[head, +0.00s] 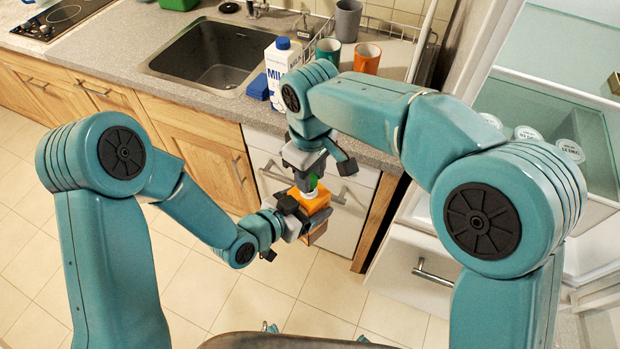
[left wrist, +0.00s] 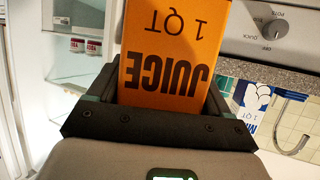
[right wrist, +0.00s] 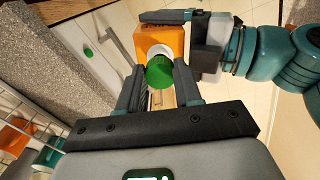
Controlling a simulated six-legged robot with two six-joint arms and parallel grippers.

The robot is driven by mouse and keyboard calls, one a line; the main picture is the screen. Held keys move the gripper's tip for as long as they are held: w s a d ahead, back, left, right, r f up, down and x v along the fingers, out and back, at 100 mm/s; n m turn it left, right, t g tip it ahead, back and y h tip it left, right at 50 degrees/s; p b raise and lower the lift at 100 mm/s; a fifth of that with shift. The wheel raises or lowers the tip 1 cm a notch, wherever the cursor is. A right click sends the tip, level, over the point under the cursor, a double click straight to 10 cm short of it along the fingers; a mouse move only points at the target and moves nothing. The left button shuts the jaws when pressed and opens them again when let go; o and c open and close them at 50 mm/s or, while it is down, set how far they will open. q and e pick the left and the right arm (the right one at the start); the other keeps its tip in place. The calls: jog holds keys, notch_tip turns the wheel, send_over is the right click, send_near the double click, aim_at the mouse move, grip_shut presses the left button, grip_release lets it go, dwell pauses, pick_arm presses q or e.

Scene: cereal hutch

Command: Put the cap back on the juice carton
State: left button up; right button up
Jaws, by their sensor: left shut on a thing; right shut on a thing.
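The orange juice carton (head: 318,203) is held in the air in front of the counter. My left gripper (head: 300,208) is shut on its sides; the left wrist view shows the carton's printed face (left wrist: 165,65) between the fingers. The green cap (right wrist: 159,72) is between the fingertips of my right gripper (right wrist: 160,80), which is shut on it. The cap is at the carton's white spout (right wrist: 160,50), partly covering it in the right wrist view. I cannot tell whether the cap touches the spout or sits on it. In the head view the cap (head: 312,182) shows just above the carton.
A milk carton (head: 281,72), a blue block (head: 257,88) and grey (head: 347,20), teal (head: 328,50) and orange (head: 367,59) cups stand on the counter by the sink (head: 208,56). A dish rack is behind them. An open fridge (head: 545,110) is at right. Tiled floor below is clear.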

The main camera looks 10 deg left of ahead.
aim_at(309, 213)
jog(key=shift+f, duration=0.9)
jog(key=shift+f, duration=0.55)
